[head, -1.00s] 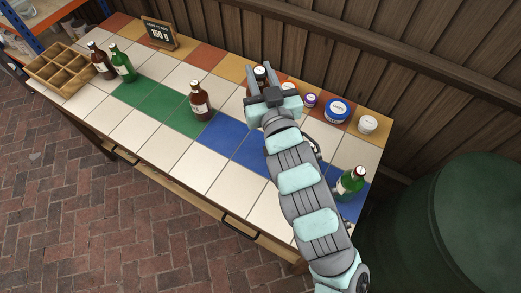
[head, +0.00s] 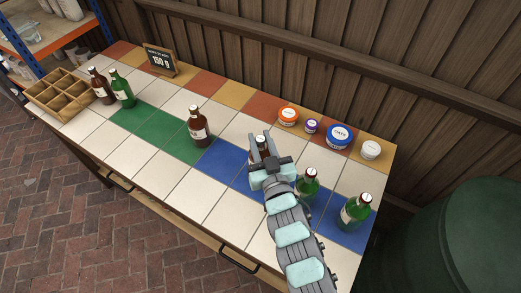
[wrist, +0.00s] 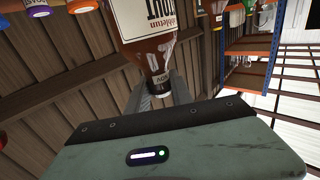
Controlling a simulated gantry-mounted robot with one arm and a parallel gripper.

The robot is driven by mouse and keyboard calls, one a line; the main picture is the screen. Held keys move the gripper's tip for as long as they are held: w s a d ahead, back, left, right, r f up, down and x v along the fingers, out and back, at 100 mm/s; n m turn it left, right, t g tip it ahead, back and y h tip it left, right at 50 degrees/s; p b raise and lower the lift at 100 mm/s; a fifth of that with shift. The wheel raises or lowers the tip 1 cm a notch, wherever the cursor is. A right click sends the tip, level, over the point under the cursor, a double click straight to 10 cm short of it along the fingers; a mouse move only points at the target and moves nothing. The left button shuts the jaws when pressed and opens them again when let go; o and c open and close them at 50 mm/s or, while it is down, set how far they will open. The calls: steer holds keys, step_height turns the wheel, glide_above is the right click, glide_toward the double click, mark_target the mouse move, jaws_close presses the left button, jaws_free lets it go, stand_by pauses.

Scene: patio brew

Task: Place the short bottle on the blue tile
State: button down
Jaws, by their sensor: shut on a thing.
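My gripper (head: 265,160) is shut on a brown bottle (head: 261,146) with a pale label, over the row of blue tiles. In the wrist view the bottle (wrist: 150,52) has its neck between the fingers, and its base is out of frame. In the head view my gripper hides its lower part, so I cannot tell whether it touches a tile. A bare blue tile (head: 222,158) shows left of my gripper. Two green bottles, one nearer my arm (head: 306,187) and one farther right (head: 354,213), stand at the right part of the blue row.
Another brown bottle (head: 199,128) stands left of the blue tiles. Lidded jars (head: 338,137) line the back edge. A wooden crate (head: 62,95), a brown bottle (head: 101,88) and a green bottle (head: 122,90) stand far left. The front white tiles (head: 190,190) are clear.

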mark_target(262, 156)
steer(key=shift+s+f+b, duration=0.1)
steer(key=shift+f+b, duration=0.3)
steer(key=shift+f, duration=1.5)
steer(key=c, duration=1.1)
jaws_free()
steer(key=shift+f, duration=0.1)
